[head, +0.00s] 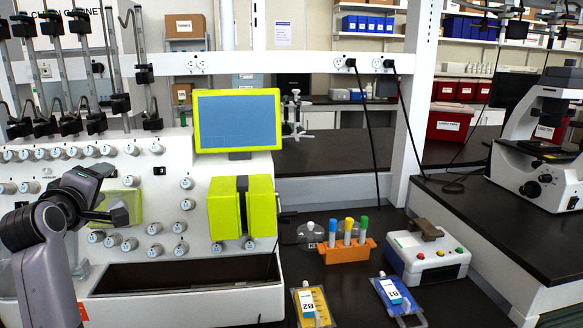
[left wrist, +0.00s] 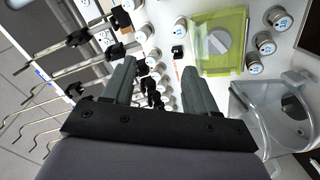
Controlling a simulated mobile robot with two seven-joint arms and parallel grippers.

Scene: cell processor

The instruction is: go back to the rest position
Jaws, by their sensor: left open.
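My left gripper (head: 112,193) is in front of the left part of the white cell processor (head: 150,262), its arm coming in from the left edge. In the left wrist view the two grey fingers (left wrist: 158,85) stand apart with nothing between them. A yellow-green cover with a grey knob (left wrist: 218,45) lies past the right finger in that view. The gap to the processor's face is hard to judge. My right gripper is in neither view.
A yellow-green framed screen (head: 238,122) tops the processor. On the dark bench are an orange tube rack (head: 345,252), bags marked B2 (head: 312,307) and B1 (head: 398,298), and a white device with buttons (head: 428,262). A microscope (head: 535,165) stands at right. Hooked poles rise at upper left.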

